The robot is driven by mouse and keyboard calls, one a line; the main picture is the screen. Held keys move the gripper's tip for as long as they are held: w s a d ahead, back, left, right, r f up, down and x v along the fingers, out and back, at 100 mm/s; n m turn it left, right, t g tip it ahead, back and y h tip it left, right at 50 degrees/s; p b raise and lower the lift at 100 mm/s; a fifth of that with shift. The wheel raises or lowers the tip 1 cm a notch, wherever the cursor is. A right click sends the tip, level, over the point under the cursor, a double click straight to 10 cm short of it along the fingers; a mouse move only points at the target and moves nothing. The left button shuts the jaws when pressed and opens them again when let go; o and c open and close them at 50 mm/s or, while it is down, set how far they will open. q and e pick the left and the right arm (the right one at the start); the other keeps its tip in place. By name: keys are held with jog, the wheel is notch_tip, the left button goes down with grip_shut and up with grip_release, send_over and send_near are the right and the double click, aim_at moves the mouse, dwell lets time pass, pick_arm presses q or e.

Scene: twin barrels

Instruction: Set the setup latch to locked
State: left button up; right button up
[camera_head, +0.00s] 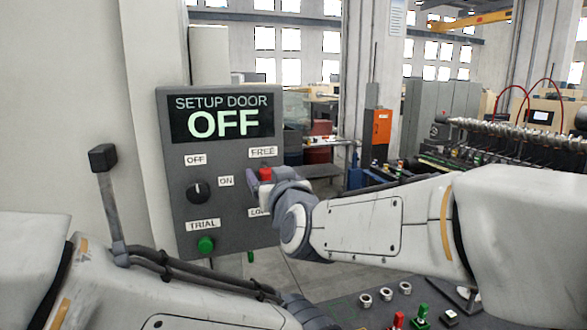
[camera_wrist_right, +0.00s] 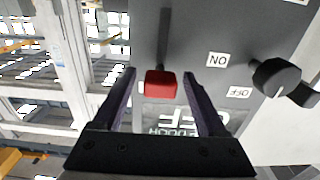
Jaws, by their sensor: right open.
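The grey control panel (camera_head: 222,220) has a screen (camera_head: 222,116) that reads "SETUP DOOR OFF". The setup latch is a lever with a red end block (camera_head: 265,174), close below the FREE label (camera_head: 263,152). The LOCKED label (camera_head: 258,212) is lower down and partly covered by my right gripper (camera_head: 263,184). In the right wrist view, which is upside down, the red block (camera_wrist_right: 161,84) sits between the two open fingers of that gripper (camera_wrist_right: 158,76). Gaps show on both sides of it. My left gripper is out of view.
A black rotary knob (camera_head: 198,191) stands on the panel's left, among OFF, ON and TRIAL labels, and shows in the wrist view (camera_wrist_right: 276,77). A green button (camera_head: 205,244) is below it. An orange cabinet (camera_head: 381,127) and machinery (camera_head: 510,140) stand behind.

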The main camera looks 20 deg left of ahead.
jog(key=shift+w, duration=0.1)
grip_shut()
dwell(1.4)
